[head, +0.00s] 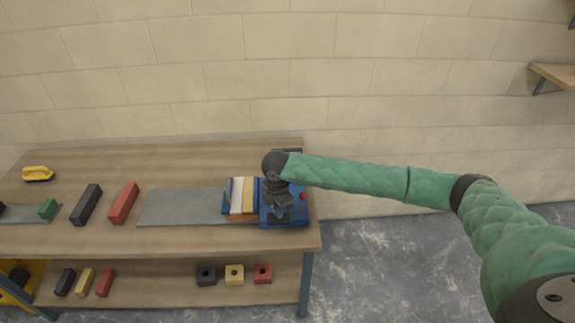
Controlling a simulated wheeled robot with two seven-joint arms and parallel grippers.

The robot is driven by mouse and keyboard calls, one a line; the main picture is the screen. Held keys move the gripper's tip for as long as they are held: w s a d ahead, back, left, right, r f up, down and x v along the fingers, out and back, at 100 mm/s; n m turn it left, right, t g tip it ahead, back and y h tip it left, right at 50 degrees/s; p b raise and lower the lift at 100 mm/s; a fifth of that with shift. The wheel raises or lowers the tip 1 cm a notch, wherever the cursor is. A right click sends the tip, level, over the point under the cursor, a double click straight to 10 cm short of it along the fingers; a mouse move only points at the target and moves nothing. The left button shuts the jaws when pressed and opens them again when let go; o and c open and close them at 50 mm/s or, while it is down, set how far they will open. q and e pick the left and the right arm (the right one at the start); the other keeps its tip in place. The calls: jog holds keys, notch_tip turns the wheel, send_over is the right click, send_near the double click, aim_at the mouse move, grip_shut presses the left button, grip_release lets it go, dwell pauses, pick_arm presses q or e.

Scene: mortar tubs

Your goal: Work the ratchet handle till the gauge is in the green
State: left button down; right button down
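A blue device (268,219) sits at the right end of the wooden bench, with a small red part (304,196) on its right side. Striped blue, white and yellow pieces (243,196) stand against its left side. My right gripper (284,214) points down over the blue device and covers much of it. Whether its fingers are open or shut on something is too small to tell. I cannot make out the ratchet handle or the gauge; the gripper and wrist hide that part of the device. My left gripper is not in view.
The bench top (180,165) also holds a grey plate (180,207), a red block (124,203), a black block (87,204), a green block (47,208) and a yellow-handled tool (38,173). The lower shelf (150,285) carries several small blocks. A wall shelf (555,74) is at far right.

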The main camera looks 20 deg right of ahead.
jog(key=shift+d+f+b, duration=0.1)
jog(key=shift+f+b, duration=0.45)
jog(key=shift+f, duration=1.55)
jog(key=shift+w+r+p, duration=0.15)
jog(key=shift+r+p, duration=1)
jog(key=shift+r, duration=2.5)
